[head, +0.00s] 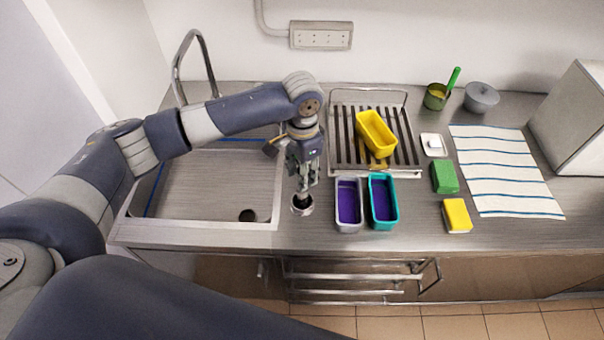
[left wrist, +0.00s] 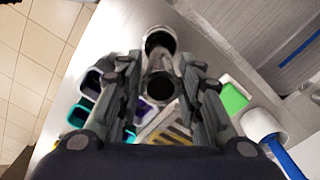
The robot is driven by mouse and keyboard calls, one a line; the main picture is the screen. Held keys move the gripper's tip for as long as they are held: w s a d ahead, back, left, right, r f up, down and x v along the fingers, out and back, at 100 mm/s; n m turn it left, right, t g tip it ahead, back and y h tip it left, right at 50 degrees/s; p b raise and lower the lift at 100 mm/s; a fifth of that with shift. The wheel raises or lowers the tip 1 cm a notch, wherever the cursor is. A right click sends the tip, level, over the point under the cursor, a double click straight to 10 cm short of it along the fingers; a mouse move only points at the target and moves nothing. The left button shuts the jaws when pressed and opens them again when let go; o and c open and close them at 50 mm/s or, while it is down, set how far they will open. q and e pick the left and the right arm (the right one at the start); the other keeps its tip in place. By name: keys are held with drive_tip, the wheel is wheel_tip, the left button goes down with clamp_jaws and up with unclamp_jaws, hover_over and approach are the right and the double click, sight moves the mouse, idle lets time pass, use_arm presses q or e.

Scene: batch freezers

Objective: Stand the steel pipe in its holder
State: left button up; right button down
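My left gripper (head: 303,184) points down at the counter, to the right of the sink, with its fingers on either side of the steel pipe. In the left wrist view the pipe's near end is a dark round opening (left wrist: 160,86) between the fingers, which look closed on it. A round steel holder with a dark mouth (head: 302,206) stands on the counter right below the fingertips; it also shows in the left wrist view (left wrist: 159,40). The pipe looks roughly upright. Whether its lower end is inside the holder is hidden. My right gripper is not in view.
A grey tub (head: 338,224) and a teal tub (head: 393,221) stand close right of the holder. Behind them is a rack (head: 410,153) with a yellow tub (head: 376,131). The sink (head: 212,180) is left. A green block (head: 444,177) and yellow sponge (head: 457,216) lie farther right.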

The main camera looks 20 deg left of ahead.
use_arm(q)
drive_tip(key=shift+r, duration=3.35)
